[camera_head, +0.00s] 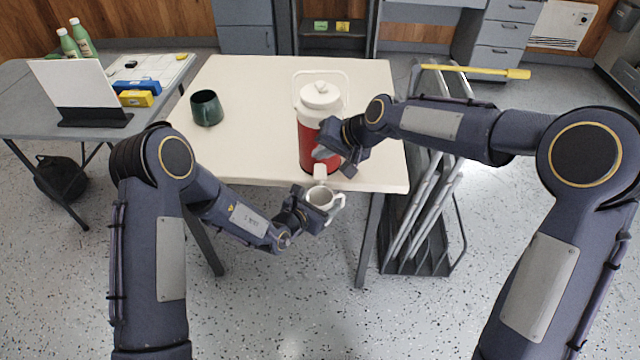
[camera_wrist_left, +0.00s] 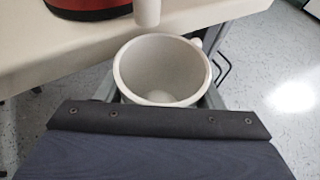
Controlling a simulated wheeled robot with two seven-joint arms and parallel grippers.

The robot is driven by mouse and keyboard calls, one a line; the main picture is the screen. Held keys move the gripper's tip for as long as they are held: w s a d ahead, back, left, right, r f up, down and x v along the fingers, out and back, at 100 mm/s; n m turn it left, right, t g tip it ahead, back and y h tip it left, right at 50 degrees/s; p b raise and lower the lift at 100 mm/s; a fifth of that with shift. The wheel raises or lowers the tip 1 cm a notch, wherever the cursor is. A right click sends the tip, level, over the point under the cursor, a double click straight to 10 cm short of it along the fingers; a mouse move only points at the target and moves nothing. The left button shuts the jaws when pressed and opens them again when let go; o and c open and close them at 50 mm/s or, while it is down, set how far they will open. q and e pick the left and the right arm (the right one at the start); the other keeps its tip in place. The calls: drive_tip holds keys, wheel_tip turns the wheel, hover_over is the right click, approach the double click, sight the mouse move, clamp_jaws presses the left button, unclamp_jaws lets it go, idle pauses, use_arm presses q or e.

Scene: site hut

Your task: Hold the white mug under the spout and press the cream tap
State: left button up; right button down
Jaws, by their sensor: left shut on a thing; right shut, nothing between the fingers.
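The white mug (camera_head: 322,198) is held upright off the front edge of the table by my left gripper (camera_head: 316,205), which is shut on it. In the left wrist view the empty-looking mug (camera_wrist_left: 163,70) has its opening facing up, with the cream spout (camera_wrist_left: 147,12) just beyond and above its rim. The red drinks cooler with a white lid (camera_head: 309,130) stands at the table's front edge, its cream spout (camera_head: 320,171) pointing over the edge. My right gripper (camera_head: 322,153) is shut and empty against or close to the cooler's front; it hides the tap.
The cream table (camera_head: 250,90) carries a dark green mug (camera_head: 206,108) at the left; the rest of its top is clear. A grey side table (camera_head: 60,100) holds bottles and a white board. A rack of folded frames (camera_head: 425,215) stands right of the table.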

sight(317, 174)
drive_tip(key=shift+f, duration=2.35)
drive_tip(key=shift+f, duration=0.8)
idle(4.8)
